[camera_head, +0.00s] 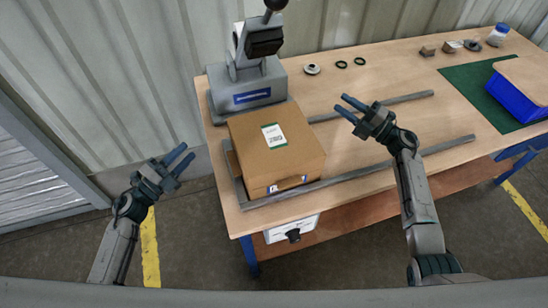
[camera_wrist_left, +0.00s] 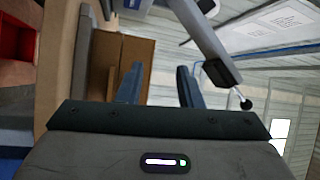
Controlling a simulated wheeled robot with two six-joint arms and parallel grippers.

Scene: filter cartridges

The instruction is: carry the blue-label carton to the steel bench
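A brown closed carton (camera_head: 302,142) sits on the left end of a wooden-topped bench (camera_head: 340,165), by grey rails. Its top has a white label with green; its front shows a slot and a small white-and-blue mark. My left gripper (camera_head: 189,151) is open and empty, left of the carton and apart from it. In the left wrist view a brown box face, apparently the carton (camera_wrist_left: 133,52), shows beyond the open left fingers (camera_wrist_left: 158,70). My right gripper (camera_head: 341,103) is open and empty above the bench, right of the carton. I cannot identify a steel bench.
A grey press-like machine (camera_head: 248,85) stands right behind the carton. Grey rails (camera_head: 350,177) run along the bench. Small rings (camera_head: 342,64), a blue bin (camera_head: 515,98) on a green mat (camera_head: 472,80) and a bottle (camera_head: 497,35) lie farther right. Floor left of the bench is clear.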

